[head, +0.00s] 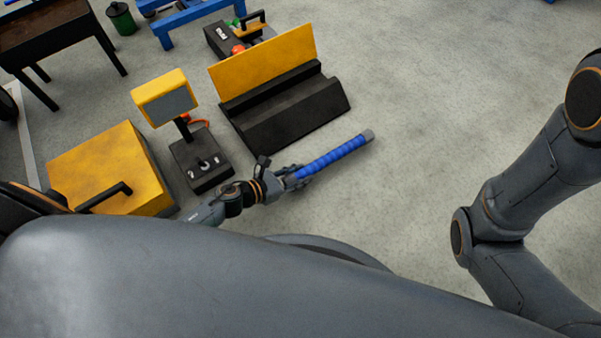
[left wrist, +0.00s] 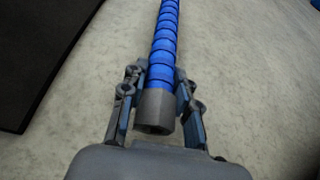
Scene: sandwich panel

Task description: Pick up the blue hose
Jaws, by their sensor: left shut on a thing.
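The blue hose (head: 328,160) is a ribbed blue tube with grey end fittings. In the head view it points up and to the right from my left gripper (head: 297,178). In the left wrist view the hose (left wrist: 165,40) runs away from the camera, and its near grey end (left wrist: 156,108) sits between the fingers of my left gripper (left wrist: 158,95). The left gripper is shut on the hose near that end. I cannot tell how far the hose is above the floor. My right arm shows at the right of the head view, but its gripper is out of frame.
A black stepped block with a yellow panel (head: 263,62) stands just beyond the hose. A black pedestal with a yellow-framed screen (head: 165,97) and a yellow box (head: 105,165) stand at the left. The grey floor (head: 430,80) is clear to the right.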

